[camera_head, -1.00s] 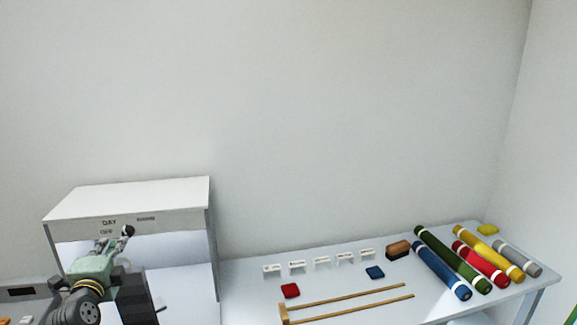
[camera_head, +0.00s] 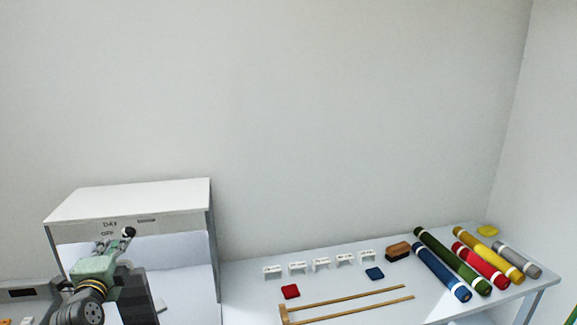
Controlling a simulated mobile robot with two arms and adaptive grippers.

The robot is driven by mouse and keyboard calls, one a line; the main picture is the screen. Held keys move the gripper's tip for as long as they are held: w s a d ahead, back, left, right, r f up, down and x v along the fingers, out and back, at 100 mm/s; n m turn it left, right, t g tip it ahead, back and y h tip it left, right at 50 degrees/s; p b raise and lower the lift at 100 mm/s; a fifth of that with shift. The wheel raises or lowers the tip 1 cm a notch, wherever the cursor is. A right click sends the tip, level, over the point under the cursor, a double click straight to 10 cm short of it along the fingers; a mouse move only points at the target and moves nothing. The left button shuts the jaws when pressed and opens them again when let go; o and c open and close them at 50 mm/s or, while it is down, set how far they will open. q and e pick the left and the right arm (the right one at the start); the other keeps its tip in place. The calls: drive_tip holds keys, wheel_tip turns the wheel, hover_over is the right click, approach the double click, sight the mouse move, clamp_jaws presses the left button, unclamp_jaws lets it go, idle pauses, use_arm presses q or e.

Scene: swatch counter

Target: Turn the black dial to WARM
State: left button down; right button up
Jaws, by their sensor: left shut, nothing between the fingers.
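A white light box (camera_head: 130,203) stands at the left, with the labels DAY and OFF on its front edge. A small black round knob (camera_head: 129,233), which looks like the black dial, shows on the front edge just right of the OFF label. My left gripper (camera_head: 115,243) is shut and empty, with its fingertips at or close to the dial's left side; I cannot tell if they touch. No WARM label can be read, and the dial's pointer setting is too small to tell. My right gripper is not in view.
Small white label stands (camera_head: 321,264) line the back. The air above is clear.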

use_arm(q)
drive_tip(key=shift+w+d, duration=0.15)
drive_tip(key=shift+d, duration=0.3)
drive_tip(key=shift+a+r+p, duration=0.1)
drive_tip(key=shift+r+p, duration=0.15)
drive_tip(key=shift+p, duration=0.15)
drive_tip(key=shift+a+r+p, duration=0.1)
drive_tip(key=shift+r+p, duration=0.45)
drive_tip(key=shift+p, duration=0.1)
drive_tip(key=shift+r+p, duration=0.1)
drive_tip(key=shift+p, duration=0.25)
drive_tip(key=shift+r+p, duration=0.1)
drive_tip(key=shift+p, duration=0.25)
drive_tip(key=shift+a+r+p, duration=0.1)
drive_tip(key=shift+r+p, duration=0.05)
drive_tip(key=shift+p, duration=0.15)
idle(0.3)
drive_tip(key=p+v, duration=0.1)
drive_tip(key=v, duration=0.1)
drive_tip(key=p+v, duration=0.2)
drive_tip(key=v, duration=0.1)
drive_tip(key=shift+a, duration=0.2)
drive_tip(key=shift+s+d+p, duration=0.15)
drive_tip(key=shift+s+p, duration=0.2)
drive_tip(key=shift+s, duration=0.2)
